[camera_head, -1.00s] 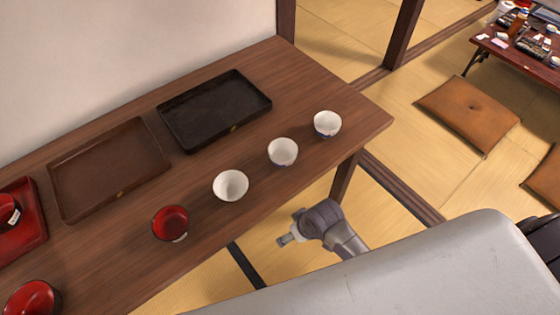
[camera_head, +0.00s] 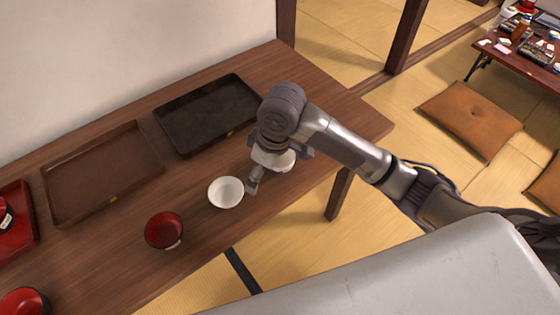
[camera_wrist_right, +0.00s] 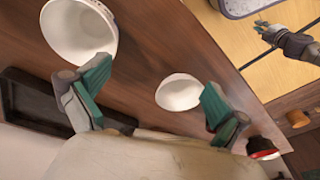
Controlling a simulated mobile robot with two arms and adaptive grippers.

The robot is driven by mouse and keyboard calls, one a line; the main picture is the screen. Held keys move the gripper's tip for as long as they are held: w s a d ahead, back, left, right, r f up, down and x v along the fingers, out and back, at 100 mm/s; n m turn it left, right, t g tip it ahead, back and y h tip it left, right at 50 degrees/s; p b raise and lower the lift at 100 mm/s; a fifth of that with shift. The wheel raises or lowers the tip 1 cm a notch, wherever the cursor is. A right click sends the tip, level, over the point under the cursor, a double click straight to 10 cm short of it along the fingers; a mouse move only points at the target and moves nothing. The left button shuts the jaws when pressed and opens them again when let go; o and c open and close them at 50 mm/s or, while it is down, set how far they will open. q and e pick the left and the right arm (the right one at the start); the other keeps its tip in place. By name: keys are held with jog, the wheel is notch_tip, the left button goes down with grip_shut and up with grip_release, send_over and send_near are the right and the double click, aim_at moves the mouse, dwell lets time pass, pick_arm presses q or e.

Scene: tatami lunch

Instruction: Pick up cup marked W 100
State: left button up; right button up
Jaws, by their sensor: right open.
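No W 100 mark is readable on any cup. In the head view my right gripper (camera_head: 277,172) is over the table, in front of a partly hidden white cup (camera_head: 291,164). Another white cup (camera_head: 226,193) stands apart to its left. In the right wrist view the gripper (camera_wrist_right: 154,93) is open with green pads apart and nothing held. A large white cup (camera_wrist_right: 78,32) is beside the left-hand finger; a smaller-looking white cup (camera_wrist_right: 178,93) shows between the fingers, farther off. The far right white cup is hidden behind my arm. What looks like my left gripper (camera_wrist_right: 268,28) is at upper right.
A red bowl (camera_head: 164,230) is left of the white cups, with another red bowl (camera_head: 22,303) at lower left. A black tray (camera_head: 213,140), a brown tray (camera_head: 60,212) and a red tray (camera_head: 30,238) lie along the wall. The wooden table's (camera_head: 350,108) right end is bare.

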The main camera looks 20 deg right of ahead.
notch_tip(320, 180, up, 7)
jog(key=h, duration=0.2)
send_over(280, 165)
jog(key=shift+m+g, duration=0.3)
jog(key=shift+g, duration=0.1)
notch_tip(280, 165, down, 13)
jog(key=shift+f, duration=0.1)
jog(key=c, duration=1.1)
jog(key=shift+c, duration=0.3)
jog(key=shift+r, duration=0.2)
